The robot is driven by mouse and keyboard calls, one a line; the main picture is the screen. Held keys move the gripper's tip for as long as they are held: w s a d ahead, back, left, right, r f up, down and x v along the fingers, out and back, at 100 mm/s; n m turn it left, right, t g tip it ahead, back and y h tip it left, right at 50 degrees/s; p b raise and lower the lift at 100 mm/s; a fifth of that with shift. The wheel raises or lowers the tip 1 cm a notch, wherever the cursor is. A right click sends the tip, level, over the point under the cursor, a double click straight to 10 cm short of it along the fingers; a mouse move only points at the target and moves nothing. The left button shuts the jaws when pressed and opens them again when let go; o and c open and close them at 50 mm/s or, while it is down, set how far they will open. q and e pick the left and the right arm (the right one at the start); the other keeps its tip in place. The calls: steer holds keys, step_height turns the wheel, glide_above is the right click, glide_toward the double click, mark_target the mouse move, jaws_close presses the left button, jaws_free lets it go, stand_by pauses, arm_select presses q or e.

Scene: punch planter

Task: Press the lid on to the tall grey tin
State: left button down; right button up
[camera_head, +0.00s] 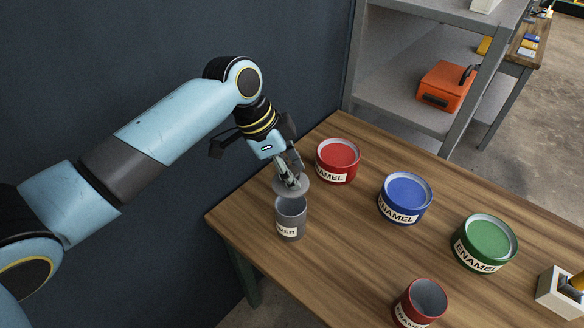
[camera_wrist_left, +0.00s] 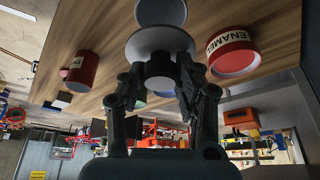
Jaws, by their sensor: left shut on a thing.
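The tall grey tin (camera_head: 290,224) stands upright and open near the table's left edge, with a pale label on its front. The grey round lid (camera_head: 278,188) is above the tin's mouth and apart from it, with the tin's dark inside showing below. My left gripper (camera_head: 289,177) is shut on the lid's knob, above the tin. In the left wrist view, which is upside down, the knob (camera_wrist_left: 160,70) sits between the fingertips (camera_wrist_left: 160,80). There the lid's disc (camera_wrist_left: 160,40) hides part of the tin (camera_wrist_left: 160,12). My right gripper is not in view.
A red tin (camera_head: 338,158) stands just right of my left gripper. A blue tin (camera_head: 405,192), a green tin (camera_head: 484,240) and an open red tin (camera_head: 422,300) stand farther right. A white box (camera_head: 560,292) is at the right edge. A metal shelf holds an orange case (camera_head: 447,86).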

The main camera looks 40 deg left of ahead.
arm_select(q)
step_height(320, 180, down, 4)
steer(key=b, duration=0.3)
steer(key=shift+r+b, duration=0.25)
steer(key=shift+b, duration=0.05)
steer(key=shift+f+b, duration=0.45)
steer(key=shift+f, duration=0.6)
steer(key=shift+p, duration=0.4)
steer(key=shift+p, duration=0.3)
steer(key=shift+f, duration=0.15)
stand_by(0.8)
steer(key=shift+p, duration=0.5)
